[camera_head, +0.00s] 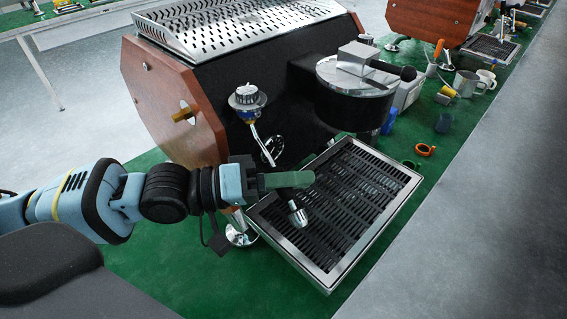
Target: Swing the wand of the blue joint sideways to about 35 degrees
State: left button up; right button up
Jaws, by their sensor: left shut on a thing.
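The blue joint (246,115) sits under a silver knob on the black front of the espresso machine. Its thin silver wand (261,146) slants down and to the right from the joint. The wand passes behind my left gripper, which hides its middle, and its silver tip (298,214) shows below, over the drip tray. My left gripper (288,180) reaches in from the left, its green finger crossing the wand. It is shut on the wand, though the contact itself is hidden. My right gripper is not in view.
The slotted drip tray (386,249) lies below the gripper. A silver-lidded black group head (352,98) with a handle stands to the right. An orange ring (425,150), a blue cup (443,123) and mugs (468,83) are farther right on the green mat.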

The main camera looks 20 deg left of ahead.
aim_at(278, 190)
pick_arm(q)
jog(key=shift+o, duration=0.2)
jog(key=shift+s, duration=0.1)
jog(key=shift+s+a+p, duration=0.4)
jog(key=shift+s+a, duration=0.65)
jog(key=shift+s, duration=0.25)
jog(key=o, duration=0.9)
jog(key=shift+s, duration=0.25)
jog(key=shift+w, duration=0.1)
jog(key=shift+b+v, duration=0.35)
jog(key=shift+v, duration=2.2)
